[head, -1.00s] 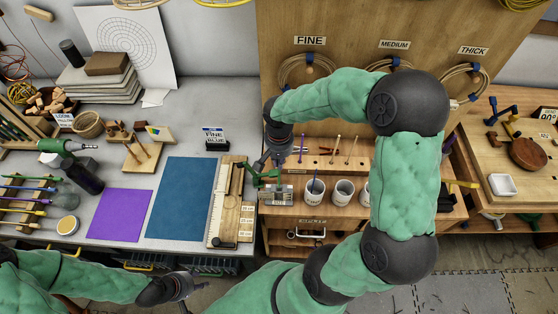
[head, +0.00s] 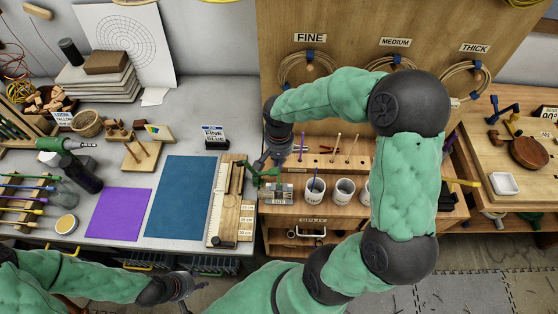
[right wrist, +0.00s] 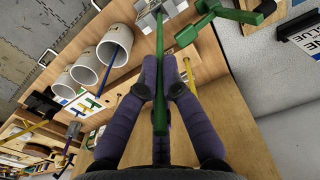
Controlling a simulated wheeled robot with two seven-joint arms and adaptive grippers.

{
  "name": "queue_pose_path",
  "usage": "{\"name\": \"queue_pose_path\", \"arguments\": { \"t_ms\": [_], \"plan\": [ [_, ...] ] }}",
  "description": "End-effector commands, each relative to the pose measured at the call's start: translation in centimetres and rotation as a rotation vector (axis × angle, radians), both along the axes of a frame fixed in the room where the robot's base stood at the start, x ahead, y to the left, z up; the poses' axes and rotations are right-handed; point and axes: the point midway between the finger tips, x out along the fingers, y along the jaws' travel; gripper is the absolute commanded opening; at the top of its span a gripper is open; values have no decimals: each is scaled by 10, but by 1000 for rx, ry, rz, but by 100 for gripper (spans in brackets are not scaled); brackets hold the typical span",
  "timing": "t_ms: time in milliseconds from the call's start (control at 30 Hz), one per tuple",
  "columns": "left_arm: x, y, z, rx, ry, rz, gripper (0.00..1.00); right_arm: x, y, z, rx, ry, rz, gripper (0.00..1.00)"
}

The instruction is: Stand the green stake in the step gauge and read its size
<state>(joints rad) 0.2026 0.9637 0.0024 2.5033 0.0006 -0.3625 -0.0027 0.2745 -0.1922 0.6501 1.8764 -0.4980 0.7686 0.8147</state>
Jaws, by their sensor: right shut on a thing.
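The green stake (right wrist: 160,75) is in my right gripper (right wrist: 167,72), whose dark purple fingers are shut on it in the right wrist view. The stake runs from the fingers toward the grey metal step gauge (right wrist: 165,7) at the top of that view. I cannot tell whether its end is inside the gauge. In the head view my right gripper (head: 274,160) hangs just above and behind the gauge (head: 279,194), at the bench's left part. My left gripper (head: 186,285) is low in the head view, away from these things; its fingers are unclear.
A green fixture (right wrist: 208,18) stands close beside the gauge. White cups (head: 315,190) stand right of it, one with a blue stick. A wooden board (head: 231,205) and a blue mat (head: 181,197) lie to the left. A FINE BLUE sign (head: 214,137) stands behind them.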

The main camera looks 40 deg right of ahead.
Motion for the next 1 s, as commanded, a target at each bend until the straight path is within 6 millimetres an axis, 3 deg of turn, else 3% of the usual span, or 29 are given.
{"name": "queue_pose_path", "arguments": {
  "t_ms": [1000],
  "plan": [
    [0,0,-15,0,0,0,40,0,0,-18,0,0,0,0]
  ]
}}
